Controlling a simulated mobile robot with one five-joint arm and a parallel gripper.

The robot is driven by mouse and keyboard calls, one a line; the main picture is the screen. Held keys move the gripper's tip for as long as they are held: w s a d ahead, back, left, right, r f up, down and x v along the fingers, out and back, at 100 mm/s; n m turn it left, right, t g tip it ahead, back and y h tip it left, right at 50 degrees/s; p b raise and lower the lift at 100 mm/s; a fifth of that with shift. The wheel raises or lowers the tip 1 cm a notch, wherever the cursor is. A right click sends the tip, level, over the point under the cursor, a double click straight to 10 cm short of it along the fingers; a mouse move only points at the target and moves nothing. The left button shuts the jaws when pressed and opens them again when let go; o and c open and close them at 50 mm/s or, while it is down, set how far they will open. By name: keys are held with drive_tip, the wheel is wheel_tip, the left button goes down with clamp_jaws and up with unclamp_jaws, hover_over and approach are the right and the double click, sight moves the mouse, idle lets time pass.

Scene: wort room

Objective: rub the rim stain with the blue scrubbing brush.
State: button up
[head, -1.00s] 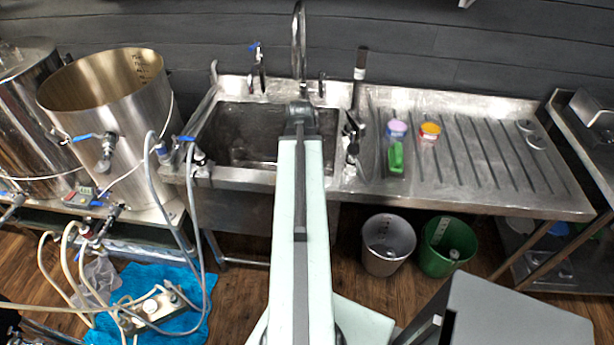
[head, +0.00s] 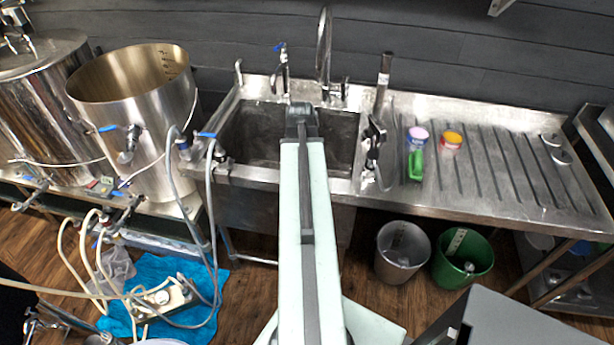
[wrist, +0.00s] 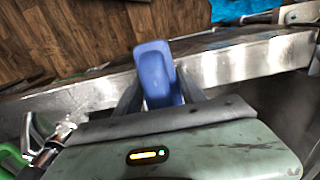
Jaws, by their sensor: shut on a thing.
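The blue scrubbing brush (wrist: 153,68) is between the two fingers of my gripper (wrist: 160,90) in the wrist view. My gripper is shut on it, and its blue end points away from my wrist. Beyond it runs a bright steel edge (wrist: 245,62) of the sink unit, with wood floor past it. I cannot tell whether the brush touches this edge. In the head view my arm reaches over the front of the steel sink (head: 258,125), and my gripper and the brush are hidden. I cannot make out the rim stain in either view.
A purple-topped tub (head: 418,132), an orange-topped tub (head: 452,138) and a green brush (head: 415,166) are on the ridged drainboard (head: 520,200). An open steel kettle (head: 150,120) with hoses stands left of the sink. Grey (head: 402,255) and green (head: 462,260) buckets stand below.

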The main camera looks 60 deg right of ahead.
drive_tip(key=shift+w+a, duration=0.25)
drive_tip(key=shift+w, duration=0.55)
drive_tip(key=shift+w+a, duration=0.3)
drive_tip(key=shift+w, duration=0.5)
drive_tip(key=shift+w+a, duration=0.25)
drive_tip(key=shift+w, duration=0.55)
wheel_tip(320, 180, up, 6)
drive_tip(key=p, duration=0.6)
drive_tip(key=shift+s, duration=0.1)
drive_tip(key=shift+r, duration=0.1)
wheel_tip(320, 180, up, 3)
drive_tip(key=p, duration=0.3)
